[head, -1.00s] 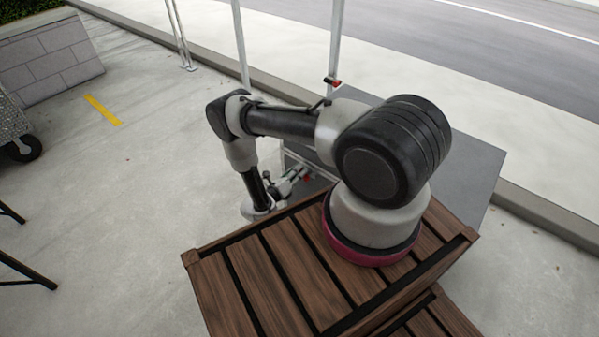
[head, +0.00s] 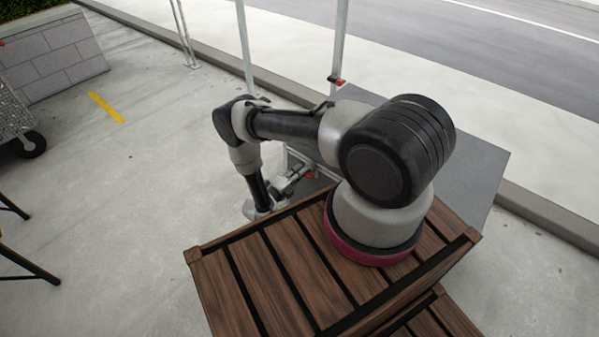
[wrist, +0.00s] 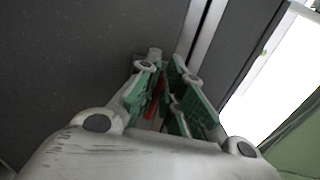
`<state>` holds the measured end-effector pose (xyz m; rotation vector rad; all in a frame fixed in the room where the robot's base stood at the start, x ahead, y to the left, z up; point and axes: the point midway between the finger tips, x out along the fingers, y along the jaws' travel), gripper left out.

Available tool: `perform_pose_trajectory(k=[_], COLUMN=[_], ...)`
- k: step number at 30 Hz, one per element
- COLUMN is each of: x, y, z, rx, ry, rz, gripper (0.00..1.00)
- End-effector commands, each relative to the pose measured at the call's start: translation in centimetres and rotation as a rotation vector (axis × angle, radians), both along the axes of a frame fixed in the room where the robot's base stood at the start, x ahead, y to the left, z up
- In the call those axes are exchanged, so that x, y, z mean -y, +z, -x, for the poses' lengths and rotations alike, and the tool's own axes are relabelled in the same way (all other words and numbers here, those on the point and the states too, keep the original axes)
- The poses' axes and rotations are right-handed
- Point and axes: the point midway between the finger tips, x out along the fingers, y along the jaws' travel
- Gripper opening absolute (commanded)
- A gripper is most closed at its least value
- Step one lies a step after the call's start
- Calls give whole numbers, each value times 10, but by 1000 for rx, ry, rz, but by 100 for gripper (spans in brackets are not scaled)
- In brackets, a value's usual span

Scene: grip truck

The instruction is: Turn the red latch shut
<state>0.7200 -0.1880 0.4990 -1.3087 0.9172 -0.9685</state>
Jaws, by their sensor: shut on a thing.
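The red latch (wrist: 153,98) shows as a narrow red strip between the green-padded fingers of my gripper (wrist: 164,78) in the wrist view. The fingers are closed around it, and they hide most of it. In the head view my gripper (head: 292,180) is low beyond the wooden crate, beside the grey box. A small red part (head: 311,174) shows just right of it there. The latch's exact angle cannot be told.
A grey box (head: 465,180) with upright metal posts (head: 340,40) stands behind my arm; another red piece (head: 338,82) sits at a post's foot. A slatted wooden crate (head: 230,290) is in front. Open concrete lies left, with a wheeled cart (head: 15,115) at the edge.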

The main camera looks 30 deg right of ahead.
Motion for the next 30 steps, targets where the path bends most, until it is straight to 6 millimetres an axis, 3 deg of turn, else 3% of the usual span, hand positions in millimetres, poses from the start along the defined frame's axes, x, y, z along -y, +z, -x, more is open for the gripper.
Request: perform_pose_trajectory(k=[21, 22, 24, 30], x=[-1, -1, -1, -1], y=[-3, -3, -2, -2], z=[-1, -1, -1, 0], rx=[-65, -65, -65, -65], ry=[4, 4, 3, 2], rz=[22, 22, 22, 23], gripper=[0, 14, 27, 30])
